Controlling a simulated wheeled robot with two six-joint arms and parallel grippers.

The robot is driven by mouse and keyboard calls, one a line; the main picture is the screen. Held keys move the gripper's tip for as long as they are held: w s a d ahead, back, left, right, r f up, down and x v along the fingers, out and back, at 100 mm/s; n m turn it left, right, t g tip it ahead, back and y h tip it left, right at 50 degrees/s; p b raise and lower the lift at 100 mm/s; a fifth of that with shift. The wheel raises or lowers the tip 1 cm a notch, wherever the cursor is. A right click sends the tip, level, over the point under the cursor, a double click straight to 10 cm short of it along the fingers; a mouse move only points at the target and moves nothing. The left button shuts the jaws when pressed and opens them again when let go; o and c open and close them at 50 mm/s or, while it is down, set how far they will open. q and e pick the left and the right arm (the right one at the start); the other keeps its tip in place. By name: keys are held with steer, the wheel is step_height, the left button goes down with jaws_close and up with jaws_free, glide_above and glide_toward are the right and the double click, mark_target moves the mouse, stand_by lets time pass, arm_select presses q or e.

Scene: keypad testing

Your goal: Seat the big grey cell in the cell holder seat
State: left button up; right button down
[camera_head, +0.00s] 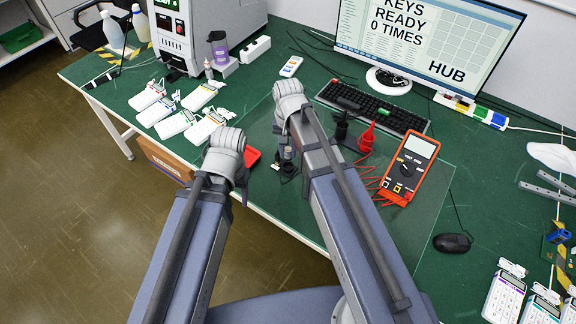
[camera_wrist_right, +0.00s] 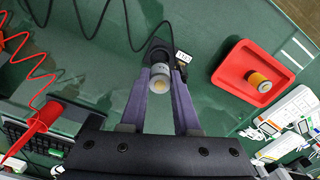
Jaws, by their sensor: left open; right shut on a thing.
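The big grey cell (camera_wrist_right: 160,78) stands on end between the fingers of my right gripper (camera_wrist_right: 160,88), which is shut on it. It also shows small in the head view (camera_head: 288,152). The black cell holder (camera_wrist_right: 157,48) is directly at the cell, partly hidden behind it and the fingers. I cannot tell whether the cell is down in the seat or just above it. My left gripper (camera_head: 243,192) is mostly hidden under its own wrist in the head view, left of the holder and near the table's front edge. It is open.
A red tray (camera_wrist_right: 226,79) with an orange-banded cell (camera_wrist_right: 259,82) lies beside the holder. An orange multimeter (camera_head: 409,168) with red leads and a keyboard (camera_head: 372,107) are to the right. Several white keypads (camera_head: 174,124) lie at the left.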

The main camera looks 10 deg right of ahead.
mark_target(288, 160)
steer(key=shift+f+b, duration=2.1)
steer(key=shift+f, duration=0.55)
